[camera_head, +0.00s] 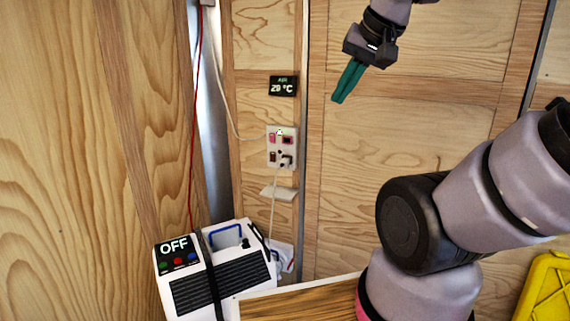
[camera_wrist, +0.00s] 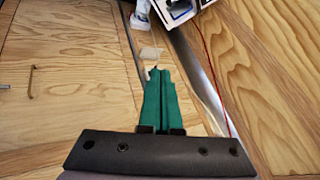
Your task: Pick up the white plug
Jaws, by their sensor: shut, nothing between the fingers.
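A wall socket panel (camera_head: 282,147) with red switches is on the wooden wall in the head view. A pale cable runs from above to its upper part, and another hangs down from its lower part. A small white piece (camera_head: 279,132) sits at the upper part of the panel, and a dark piece sits at its lower right. The white plug is too small to tell apart surely. My gripper (camera_head: 338,98) has green fingers, shut and empty, above and right of the panel. The closed fingers also show in the wrist view (camera_wrist: 159,73), where the panel cannot be made out.
A white unit (camera_head: 215,270) marked OFF, with a black strap, stands below left. A small white ledge (camera_head: 279,192) is under the panel. A temperature display (camera_head: 283,86) hangs above it. A yellow object (camera_head: 545,290) is at lower right. A red cable (camera_head: 194,120) runs down the left.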

